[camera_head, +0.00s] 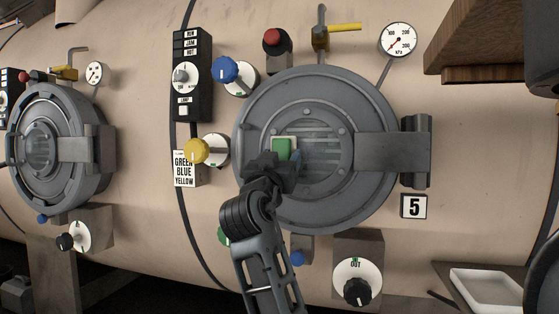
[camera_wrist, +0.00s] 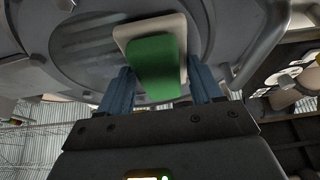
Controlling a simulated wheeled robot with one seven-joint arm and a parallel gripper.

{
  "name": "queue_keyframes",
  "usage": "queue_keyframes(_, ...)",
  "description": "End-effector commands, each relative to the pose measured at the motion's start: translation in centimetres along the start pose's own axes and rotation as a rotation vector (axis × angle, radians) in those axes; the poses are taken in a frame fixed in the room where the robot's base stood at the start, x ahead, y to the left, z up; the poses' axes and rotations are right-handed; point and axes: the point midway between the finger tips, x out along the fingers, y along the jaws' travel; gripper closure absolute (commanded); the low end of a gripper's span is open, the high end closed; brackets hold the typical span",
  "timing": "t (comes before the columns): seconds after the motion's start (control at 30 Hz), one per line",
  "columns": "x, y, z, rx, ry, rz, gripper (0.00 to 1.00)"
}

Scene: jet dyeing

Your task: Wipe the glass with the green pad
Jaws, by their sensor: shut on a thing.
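The green pad (camera_head: 281,148) has a pale backing and is at the left part of the round glass (camera_head: 322,150) in the grey door. In the wrist view the green pad (camera_wrist: 157,66) lies between the two blue fingers of my gripper (camera_wrist: 160,88). My gripper (camera_head: 290,165) is shut on it, in front of the door. The pad looks close against the glass, but I cannot tell whether it touches. The right part of the glass shows grey streaks or slats. My gripper and the pad hide the glass's lower left.
A yellow knob (camera_head: 197,151), a blue knob (camera_head: 224,70) and a red button (camera_head: 276,41) surround the door (camera_head: 318,215). The hinge block (camera_head: 415,150) sticks out at the right. A wooden shelf (camera_head: 480,72) juts in at upper right. A white tray (camera_head: 487,290) is at lower right.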

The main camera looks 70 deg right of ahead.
Motion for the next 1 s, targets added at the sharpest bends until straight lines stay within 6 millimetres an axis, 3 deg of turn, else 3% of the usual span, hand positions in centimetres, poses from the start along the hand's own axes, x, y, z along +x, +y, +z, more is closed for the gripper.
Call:
queue_keyframes(0.43,0.4,0.3,0.1,0.000,0.001,0.001,0.59)
queue_keyframes(1.0,0.2,3.7,0.1,0.000,0.001,0.000,0.59)
